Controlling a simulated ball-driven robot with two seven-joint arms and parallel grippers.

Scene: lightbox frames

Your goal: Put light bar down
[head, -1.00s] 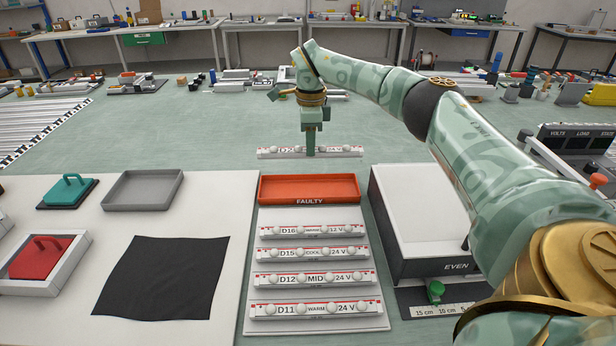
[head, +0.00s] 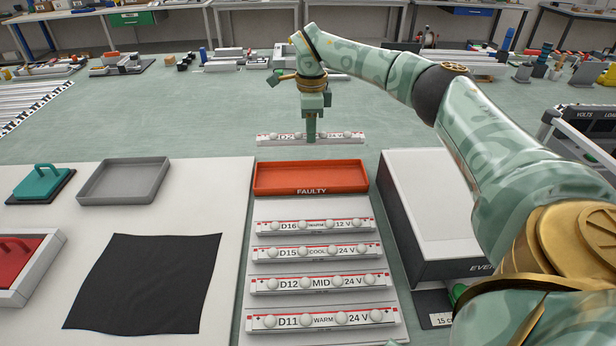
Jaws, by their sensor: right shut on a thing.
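My right gripper (head: 311,135) is shut on a white light bar (head: 345,136) with round bulbs and a red stripe. The bar lies level across the jaws, beyond the orange FAULTY tray (head: 310,177). I cannot tell whether the bar touches the green surface. Light bars D16 (head: 315,227), D15 (head: 317,252), D12 (head: 318,284) and D11 (head: 322,320) lie in rows on the light board below the tray. My left gripper is not in view.
A white-topped box marked EVEN (head: 430,190) stands right of the tray. A black cloth (head: 145,283), an empty grey tray (head: 124,180), a teal handled block (head: 41,182) and a red one (head: 14,260) are at left. Green surface beyond the FAULTY tray is largely clear.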

